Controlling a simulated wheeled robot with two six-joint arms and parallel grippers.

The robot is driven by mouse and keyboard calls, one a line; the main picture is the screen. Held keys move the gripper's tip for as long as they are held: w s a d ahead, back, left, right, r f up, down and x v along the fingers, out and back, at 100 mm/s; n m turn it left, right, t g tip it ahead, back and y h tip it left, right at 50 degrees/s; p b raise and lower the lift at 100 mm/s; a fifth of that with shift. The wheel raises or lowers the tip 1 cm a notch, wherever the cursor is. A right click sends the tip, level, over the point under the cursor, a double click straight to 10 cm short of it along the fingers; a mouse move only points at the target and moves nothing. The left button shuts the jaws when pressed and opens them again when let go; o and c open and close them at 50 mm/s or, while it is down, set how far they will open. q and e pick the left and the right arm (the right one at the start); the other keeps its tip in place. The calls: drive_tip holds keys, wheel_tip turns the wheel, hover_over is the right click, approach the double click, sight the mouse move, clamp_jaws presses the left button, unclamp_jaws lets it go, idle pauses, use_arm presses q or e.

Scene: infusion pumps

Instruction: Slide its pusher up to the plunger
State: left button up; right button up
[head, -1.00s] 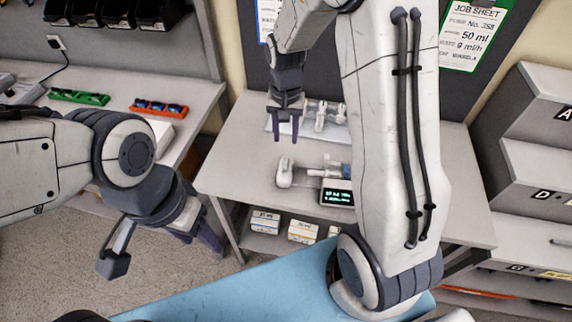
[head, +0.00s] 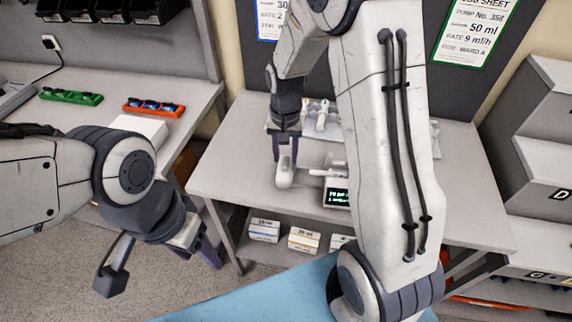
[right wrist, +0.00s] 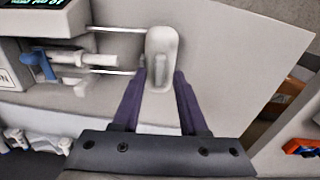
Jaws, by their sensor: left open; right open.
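The pump (right wrist: 45,20) lies on the table, its lit display partly seen at the top left of the right wrist view. A syringe with a blue part (right wrist: 38,62) sits in it, its pale plunger (right wrist: 100,60) pointing at the pusher. The pusher (right wrist: 162,45) is a rounded pale block at the end of two thin rods, a gap away from the plunger. It also shows in the head view (head: 284,177). My right gripper (right wrist: 160,75) is open, its fingers on either side of the pusher's near end. My left gripper (head: 205,250) is open and empty, away from the table.
More syringes (head: 320,118) lie on a tray at the table's back. Boxes (head: 304,239) stand on the shelf below. Green (head: 70,95) and orange (head: 153,107) holders sit on the left bench. The table left of the pusher is clear.

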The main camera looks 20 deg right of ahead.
drive_tip(key=shift+f, duration=0.25)
drive_tip(key=shift+f+b, duration=0.3)
drive_tip(key=shift+f, duration=0.05)
idle(0.5)
clamp_jaws()
